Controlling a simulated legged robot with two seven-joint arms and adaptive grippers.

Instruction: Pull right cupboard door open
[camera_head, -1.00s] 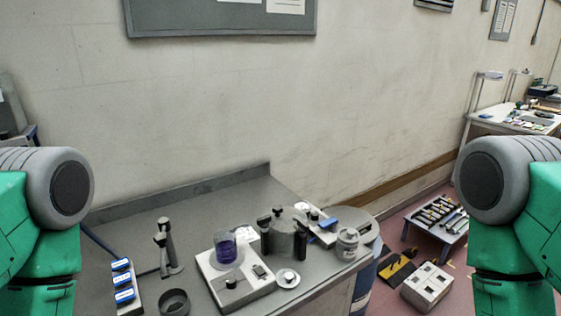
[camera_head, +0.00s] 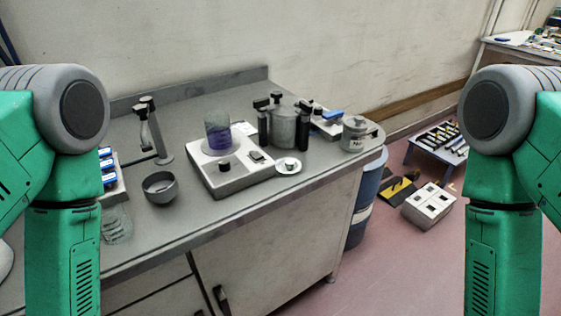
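The cupboard under the grey worktop shows in the head view. Its right door (camera_head: 275,250) is a pale panel, and it looks shut. A dark handle (camera_head: 221,299) sits near the door's left edge, at the bottom of the picture. To its left are another pale front (camera_head: 150,284) and a dark gap line. The lower part of the door is out of frame. My two green and grey arms stand at the left and right sides of the picture. Neither gripper is in view, and neither arm overlaps the door.
On the worktop (camera_head: 255,203) stand a hot plate (camera_head: 232,172) with a purple beaker, a grey bowl (camera_head: 160,187), a metal pot (camera_head: 289,127) and a jar (camera_head: 354,134). A blue drum (camera_head: 361,207) stands beyond the cupboard's right end. Pink floor (camera_head: 390,275) is clear in front.

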